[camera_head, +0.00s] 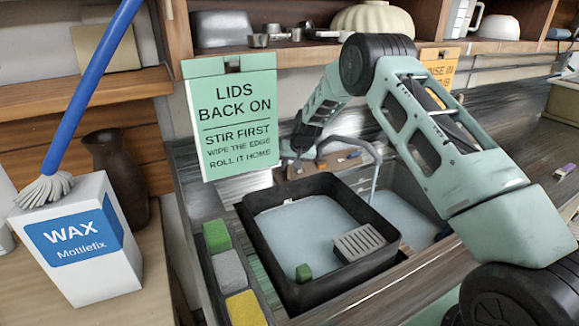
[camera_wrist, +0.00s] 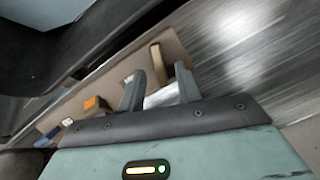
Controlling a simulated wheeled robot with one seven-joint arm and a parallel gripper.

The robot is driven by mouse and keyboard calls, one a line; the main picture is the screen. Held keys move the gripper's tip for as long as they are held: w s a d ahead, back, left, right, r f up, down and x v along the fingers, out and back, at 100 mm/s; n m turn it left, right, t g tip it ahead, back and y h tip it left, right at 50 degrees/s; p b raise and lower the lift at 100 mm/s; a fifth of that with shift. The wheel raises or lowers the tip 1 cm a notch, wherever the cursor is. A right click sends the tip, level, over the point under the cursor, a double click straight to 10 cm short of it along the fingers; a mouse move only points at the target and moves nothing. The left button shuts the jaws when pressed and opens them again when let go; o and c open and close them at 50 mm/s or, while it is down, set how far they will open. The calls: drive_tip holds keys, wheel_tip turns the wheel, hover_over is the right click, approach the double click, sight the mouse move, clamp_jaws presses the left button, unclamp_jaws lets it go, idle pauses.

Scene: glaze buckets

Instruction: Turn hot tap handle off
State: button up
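A grey gooseneck tap (camera_head: 372,150) arches over the sink behind the black tub in the head view. My gripper (camera_head: 298,152) is behind the tub, left of the spout, low by the back ledge. In the wrist view my gripper (camera_wrist: 160,74) has its two grey fingers apart. A tan, brass-like bar (camera_wrist: 158,63) stands beyond and between the fingertips, and a pale flat piece (camera_wrist: 163,96) shows between the fingers. I cannot tell whether either is the hot tap handle, or whether a finger touches them. No handle is clearly marked as hot.
The black tub (camera_head: 251,237) holds pale liquid and sits in the sink. A green sign (camera_head: 236,115) hangs left of my arm. The beige back ledge (camera_wrist: 113,77) carries small pieces, including an orange block (camera_wrist: 94,104). A wax box (camera_head: 85,245) and dark vase (camera_head: 117,170) stand left.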

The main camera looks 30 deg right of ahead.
drive_tip(key=shift+x, duration=0.9)
clamp_jaws()
